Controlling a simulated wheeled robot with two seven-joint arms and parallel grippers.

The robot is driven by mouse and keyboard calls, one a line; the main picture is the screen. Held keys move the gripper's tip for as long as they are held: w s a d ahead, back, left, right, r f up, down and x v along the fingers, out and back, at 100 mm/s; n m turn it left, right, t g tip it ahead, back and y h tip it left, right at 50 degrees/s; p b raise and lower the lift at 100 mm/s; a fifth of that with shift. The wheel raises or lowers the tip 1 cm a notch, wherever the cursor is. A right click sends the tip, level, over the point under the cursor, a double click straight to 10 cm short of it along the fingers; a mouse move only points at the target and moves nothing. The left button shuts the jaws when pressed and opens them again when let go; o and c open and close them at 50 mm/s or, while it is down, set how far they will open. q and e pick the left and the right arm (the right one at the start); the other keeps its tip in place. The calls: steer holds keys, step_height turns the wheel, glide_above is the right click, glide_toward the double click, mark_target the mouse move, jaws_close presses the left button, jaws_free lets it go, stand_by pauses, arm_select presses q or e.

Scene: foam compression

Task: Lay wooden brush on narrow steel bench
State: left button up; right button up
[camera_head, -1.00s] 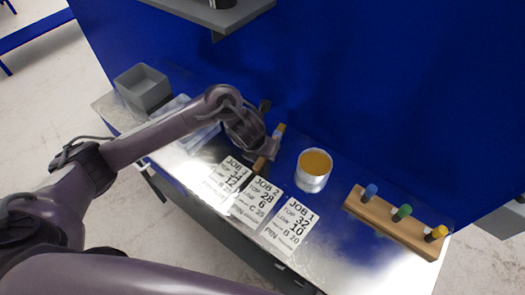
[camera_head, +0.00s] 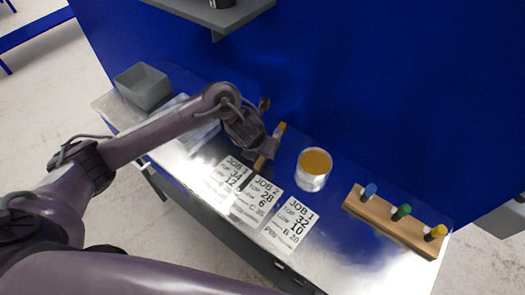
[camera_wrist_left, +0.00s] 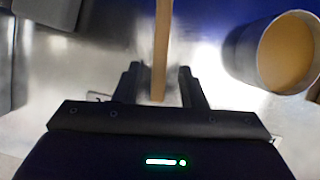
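The wooden brush (camera_head: 261,162) shows as a light-brown handle at the near edge of my left gripper, with its other end just beyond. Its middle is hidden by the gripper in the head view. My left gripper (camera_head: 270,148) is low over the steel bench (camera_head: 352,262). In the left wrist view the handle (camera_wrist_left: 161,45) runs between the two black fingers (camera_wrist_left: 160,88), with a gap on each side. The gripper is open around the handle. Whether the brush touches the bench is hard to tell. My right gripper is out of view.
A metal can (camera_head: 313,171) with amber contents stands right of the gripper. Printed job cards (camera_head: 290,224) lie at the bench's front. A wooden rack (camera_head: 395,222) with colored pegs stands at right, a grey bin (camera_head: 143,87) at left. A blue wall backs the bench.

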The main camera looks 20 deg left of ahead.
arm_select(q)
steer(key=v, duration=0.4)
steer(key=s+p+v, duration=0.1)
steer(key=shift+s+d+r, duration=0.2)
steer(key=shift+d, duration=0.1)
